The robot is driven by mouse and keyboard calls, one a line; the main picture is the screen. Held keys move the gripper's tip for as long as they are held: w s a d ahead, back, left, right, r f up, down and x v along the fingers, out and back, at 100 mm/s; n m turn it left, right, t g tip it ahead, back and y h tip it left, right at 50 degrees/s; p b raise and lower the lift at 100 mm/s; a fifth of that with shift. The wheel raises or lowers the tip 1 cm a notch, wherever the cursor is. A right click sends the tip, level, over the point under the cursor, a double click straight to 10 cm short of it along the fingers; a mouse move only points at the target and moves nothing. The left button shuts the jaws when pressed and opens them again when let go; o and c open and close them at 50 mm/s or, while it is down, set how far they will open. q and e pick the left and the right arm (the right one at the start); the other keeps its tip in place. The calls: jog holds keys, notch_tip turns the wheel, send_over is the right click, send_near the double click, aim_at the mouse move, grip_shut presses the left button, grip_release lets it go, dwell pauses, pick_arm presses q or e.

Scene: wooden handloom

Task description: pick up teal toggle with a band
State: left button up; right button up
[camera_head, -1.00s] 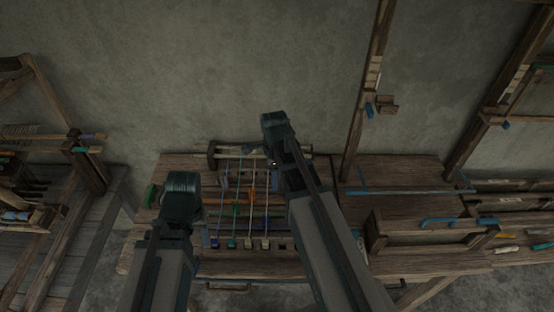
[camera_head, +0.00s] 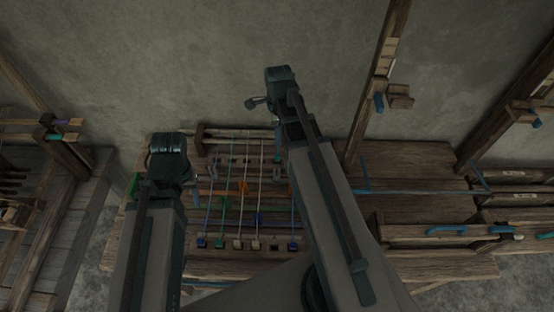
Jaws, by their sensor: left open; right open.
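A small teal piece (camera_head: 277,157) shows on the loom frame just below my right gripper, partly hidden by that arm. A green-teal toggle (camera_head: 221,237) hangs on a cord in the front row. I cannot make out a band on either. My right gripper (camera_head: 264,112) is open and empty above the back of the loom, its jaw sticking out to the left. My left gripper (camera_head: 170,178) is over the loom's left end, apart from the toggles; its fingertips are mostly hidden by its own body.
The front row also holds a blue toggle (camera_head: 202,243) and cream toggles (camera_head: 238,244). An orange piece (camera_head: 244,187) sits mid-frame. Wooden posts (camera_head: 378,85) rise at right. The wooden bench top (camera_head: 400,160) right of my arm is mostly clear.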

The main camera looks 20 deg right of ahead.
aim_at(277, 155)
notch_tip(277, 155, down, 8)
jog(key=b, duration=0.7)
pick_arm(q)
notch_tip(277, 155, down, 8)
notch_tip(277, 155, down, 5)
jog(key=b, duration=0.5)
jog(key=shift+f+b, duration=0.15)
jog(key=shift+b, duration=0.2)
pick_arm(e)
jog(key=f, duration=0.5)
jog(key=shift+w+f, duration=0.15)
jog(key=shift+w, duration=0.2)
jog(key=shift+c, duration=0.3)
grip_shut()
